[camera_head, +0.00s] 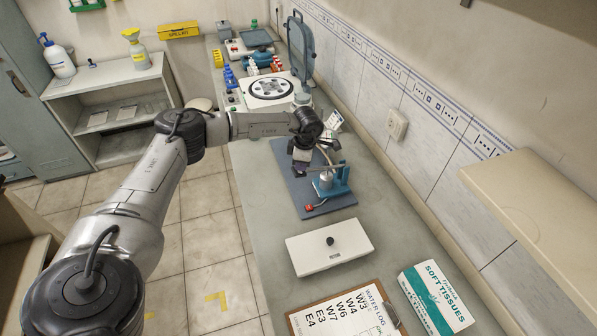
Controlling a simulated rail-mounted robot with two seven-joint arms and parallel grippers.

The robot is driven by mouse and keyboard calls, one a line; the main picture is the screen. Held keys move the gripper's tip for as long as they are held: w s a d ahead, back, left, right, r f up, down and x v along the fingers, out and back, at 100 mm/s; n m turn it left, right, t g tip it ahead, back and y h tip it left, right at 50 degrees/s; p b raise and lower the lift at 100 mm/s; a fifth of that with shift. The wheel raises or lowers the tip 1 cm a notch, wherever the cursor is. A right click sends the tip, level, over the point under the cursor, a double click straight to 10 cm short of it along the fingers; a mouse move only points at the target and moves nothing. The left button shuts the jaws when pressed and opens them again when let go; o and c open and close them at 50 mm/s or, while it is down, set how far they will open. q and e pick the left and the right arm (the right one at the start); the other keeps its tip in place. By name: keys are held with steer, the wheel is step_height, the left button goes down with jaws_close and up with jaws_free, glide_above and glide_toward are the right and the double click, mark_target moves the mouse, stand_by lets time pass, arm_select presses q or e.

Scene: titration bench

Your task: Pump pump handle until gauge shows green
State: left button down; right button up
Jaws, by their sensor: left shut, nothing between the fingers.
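A small pump with a blue frame (341,184) and a light metal cylinder (325,181) stands on a blue-grey mat (286,172) on the bench. A red-tipped part (309,208) lies at the mat's front, by the pump. My left gripper (312,172) is shut and empty, just above and beside the pump's upper left. I cannot tell whether it touches the pump. The pump handle is not clearly made out behind my wrist and fingers. No gauge reading can be made out. My right gripper is not in view.
A white box with a black knob (330,253), a water log clipboard (344,312) and a tissue box (436,298) are nearer on the bench. A white device with a round plate (269,88) stands behind. The tiled wall and a shelf (535,210) bound the right.

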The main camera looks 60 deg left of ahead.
mark_target(302, 173)
arm_select(q)
steer(key=shift+f, duration=0.1)
steer(key=shift+f+b, duration=1.15)
steer(key=shift+f, duration=1)
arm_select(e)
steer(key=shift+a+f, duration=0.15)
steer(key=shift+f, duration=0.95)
arm_select(q)
steer(key=shift+w+d+r, duration=0.15)
arm_select(e)
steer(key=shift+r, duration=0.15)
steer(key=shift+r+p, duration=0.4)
steer(key=shift+p, duration=0.15)
arm_select(q)
steer(key=shift+w+d+r, duration=0.2)
steer(key=shift+w+d, duration=0.2)
steer(key=shift+w, duration=0.15)
steer(key=shift+w+d+r, duration=0.15)
steer(key=shift+w+d, duration=0.25)
steer(key=shift+w, duration=0.15)
steer(key=shift+r, duration=0.1)
